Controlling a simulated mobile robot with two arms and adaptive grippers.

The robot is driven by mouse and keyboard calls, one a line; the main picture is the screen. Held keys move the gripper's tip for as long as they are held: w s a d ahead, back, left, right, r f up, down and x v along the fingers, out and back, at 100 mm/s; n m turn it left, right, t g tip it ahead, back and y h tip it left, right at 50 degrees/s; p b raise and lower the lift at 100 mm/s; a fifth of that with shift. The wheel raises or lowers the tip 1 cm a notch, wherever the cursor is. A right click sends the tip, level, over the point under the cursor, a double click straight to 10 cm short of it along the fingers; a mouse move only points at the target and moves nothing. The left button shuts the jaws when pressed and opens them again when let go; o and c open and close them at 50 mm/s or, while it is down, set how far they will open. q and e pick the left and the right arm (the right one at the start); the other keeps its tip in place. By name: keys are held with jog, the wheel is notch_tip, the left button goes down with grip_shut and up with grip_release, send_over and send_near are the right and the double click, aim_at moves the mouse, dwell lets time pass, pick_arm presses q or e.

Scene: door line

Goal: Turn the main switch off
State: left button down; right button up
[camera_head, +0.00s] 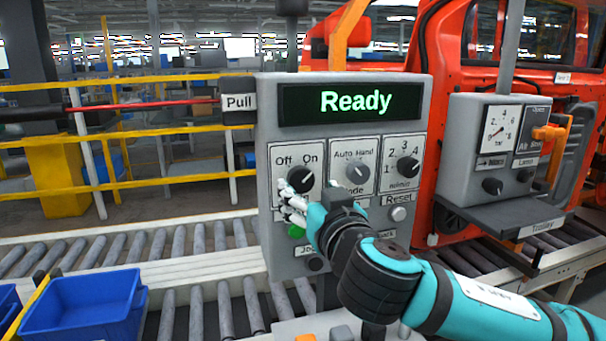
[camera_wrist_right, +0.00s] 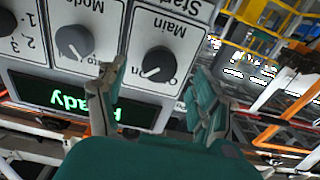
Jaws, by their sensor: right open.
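The main switch is a black rotary knob (camera_head: 300,180) on the grey control panel (camera_head: 264,150), under the labels Off and On. Its white pointer line is turned toward On, up and to the right. In the right wrist view the knob (camera_wrist_right: 158,64) appears upside down below the word Main. My right gripper (camera_head: 311,194) is open just in front of the knob, and its fingers partly cover the lower panel. In the wrist view its two fingers (camera_wrist_right: 157,92) stand apart on either side of the knob, with nothing held. My left gripper is not in view.
The display (camera_head: 355,102) reads Ready. The Auto/Hand mode knob (camera_head: 358,173), a numbered knob (camera_head: 407,167) and the Reset button (camera_head: 398,214) sit close to the right. A red Pull cord (camera_head: 150,104) runs left. A gauge box (camera_head: 470,150) stands farther right.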

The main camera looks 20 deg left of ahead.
aim_at(303, 184)
jog(key=shift+p+x, duration=0.5)
jog(key=shift+x, duration=1.65)
jog(key=shift+c, duration=0.2)
jog(key=c, duration=1.1)
jog(key=shift+c, duration=0.2)
